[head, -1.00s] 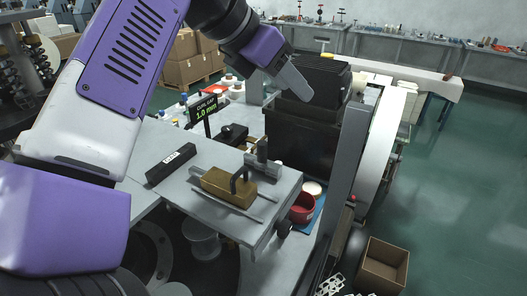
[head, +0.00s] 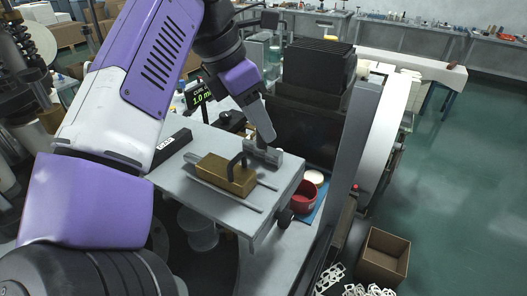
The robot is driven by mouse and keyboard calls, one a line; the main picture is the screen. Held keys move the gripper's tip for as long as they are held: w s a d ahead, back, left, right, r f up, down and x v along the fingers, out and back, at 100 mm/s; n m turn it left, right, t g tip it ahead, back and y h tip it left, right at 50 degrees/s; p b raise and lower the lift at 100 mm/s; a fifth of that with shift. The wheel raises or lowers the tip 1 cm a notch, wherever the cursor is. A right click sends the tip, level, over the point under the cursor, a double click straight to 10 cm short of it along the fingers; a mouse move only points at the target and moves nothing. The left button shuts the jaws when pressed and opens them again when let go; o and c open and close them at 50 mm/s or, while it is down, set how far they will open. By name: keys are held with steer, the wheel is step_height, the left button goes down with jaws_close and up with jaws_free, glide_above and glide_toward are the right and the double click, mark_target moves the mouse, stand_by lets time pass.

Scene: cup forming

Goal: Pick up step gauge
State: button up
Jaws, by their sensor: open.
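A small grey metal piece with a stepped outline (head: 264,155) lies at the right end of the grey plate (head: 222,203); it looks like the step gauge, though I cannot be certain. My gripper (head: 267,136) points down right at this piece, its grey fingers at or just above the top. The jaws are open, but they are seen edge-on and the gap between them is hidden. Whether they touch the piece I cannot tell. A brass block with a dark hooked handle (head: 222,175) sits on the plate just left of the piece.
A black bar with a white label (head: 172,148) lies at the plate's left edge. A lit display reading 1.0 (head: 201,96) stands behind. A red bowl (head: 304,196) sits below the plate's right end. A dark machine block (head: 305,135) stands close behind my gripper.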

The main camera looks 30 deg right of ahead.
steer(key=shift+x, duration=1.05)
steer(key=shift+r, duration=0.1)
jaws_close()
